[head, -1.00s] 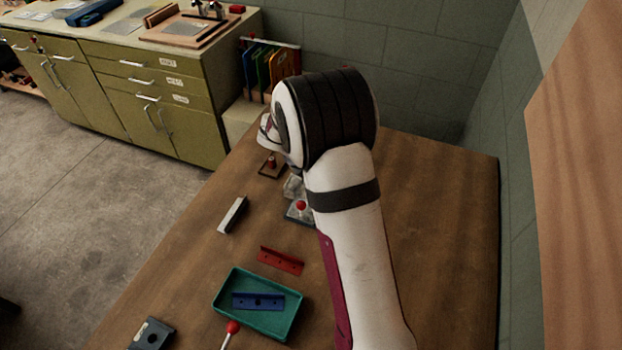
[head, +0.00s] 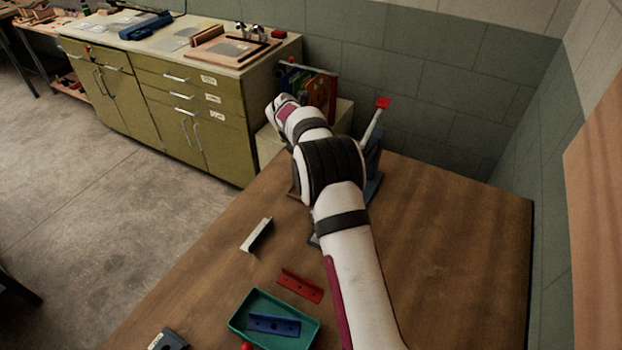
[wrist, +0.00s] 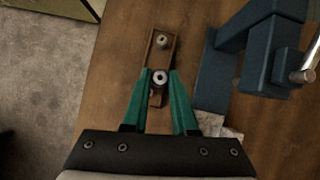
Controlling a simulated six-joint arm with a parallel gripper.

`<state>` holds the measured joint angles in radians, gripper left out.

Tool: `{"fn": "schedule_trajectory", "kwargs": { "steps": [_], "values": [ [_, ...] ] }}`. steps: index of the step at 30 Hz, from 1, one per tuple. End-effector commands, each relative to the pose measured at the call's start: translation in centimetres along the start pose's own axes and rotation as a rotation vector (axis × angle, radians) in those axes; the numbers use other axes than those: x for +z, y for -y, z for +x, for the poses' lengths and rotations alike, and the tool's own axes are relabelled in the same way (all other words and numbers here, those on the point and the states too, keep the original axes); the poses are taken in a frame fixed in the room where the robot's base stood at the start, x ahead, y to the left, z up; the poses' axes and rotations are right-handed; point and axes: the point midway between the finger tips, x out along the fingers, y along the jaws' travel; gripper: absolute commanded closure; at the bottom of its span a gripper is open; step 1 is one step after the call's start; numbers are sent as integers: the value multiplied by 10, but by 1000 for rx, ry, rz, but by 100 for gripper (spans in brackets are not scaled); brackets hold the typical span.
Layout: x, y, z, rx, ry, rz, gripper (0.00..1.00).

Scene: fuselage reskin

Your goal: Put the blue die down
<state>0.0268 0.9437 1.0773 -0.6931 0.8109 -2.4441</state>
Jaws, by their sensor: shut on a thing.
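My gripper (wrist: 160,82) has its two green fingers closed about a small round piece with a grey metal ring and dark centre (wrist: 160,76) in the wrist view. I cannot make out any blue on this piece, so I cannot tell whether it is the blue die. It sits over the near end of a narrow brown holder (wrist: 161,57), and I cannot tell whether it touches it. A grey round post (wrist: 162,40) stands at the holder's far end. In the head view my arm hides the gripper and the held piece.
A blue press (wrist: 262,45) stands close on the right; its red-tipped lever (head: 382,104) shows in the head view. A teal tray (head: 236,322) holds a blue angle strip (head: 273,324). A red strip (head: 300,285) and a pale strip (head: 257,235) lie nearby. The table's right side is clear.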

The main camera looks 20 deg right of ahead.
Motion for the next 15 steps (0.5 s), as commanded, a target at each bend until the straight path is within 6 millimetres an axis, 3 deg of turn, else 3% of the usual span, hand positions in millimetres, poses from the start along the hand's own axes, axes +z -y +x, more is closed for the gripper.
{"fn": "schedule_trajectory", "kwargs": {
  "steps": [3, 15],
  "values": [
    [-7, -12, 15, 20, 3, -36, 100],
    [-48, -11, 80, 21, 4, -37, 100]
  ]
}}
